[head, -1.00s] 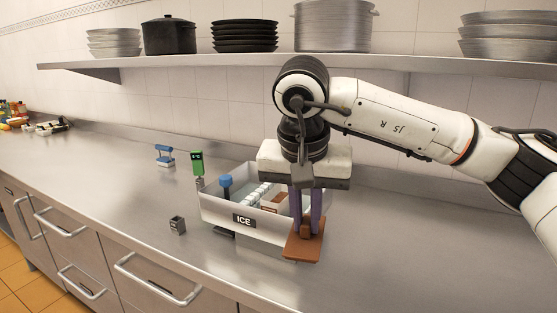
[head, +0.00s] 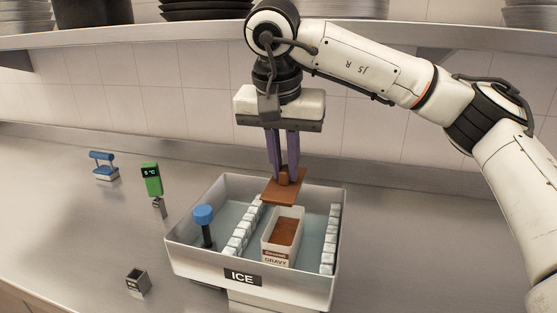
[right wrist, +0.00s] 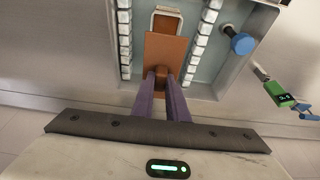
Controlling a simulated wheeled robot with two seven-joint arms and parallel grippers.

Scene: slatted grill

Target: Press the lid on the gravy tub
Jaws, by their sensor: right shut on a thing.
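The gravy tub (head: 268,253) is a white tub with brown gravy showing in its open top. It stands in the ice bin (head: 188,262), between rows of ice cubes. My right gripper (head: 284,172) is shut on the knob of a flat brown lid (head: 280,196). It holds the lid above the bin, just behind and above the tub, apart from it. In the right wrist view the lid (right wrist: 165,52) hangs below the purple fingers (right wrist: 163,80) and covers part of the tub (right wrist: 166,20). My left gripper is not in view.
A blue-topped black stick (head: 204,222) stands at the bin's left. A green thermometer reading 5 °C (head: 151,181), a blue-handled item (head: 104,166) and a small grey box (head: 137,283) stand left of the bin. The shelf (head: 420,41) runs behind my arm.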

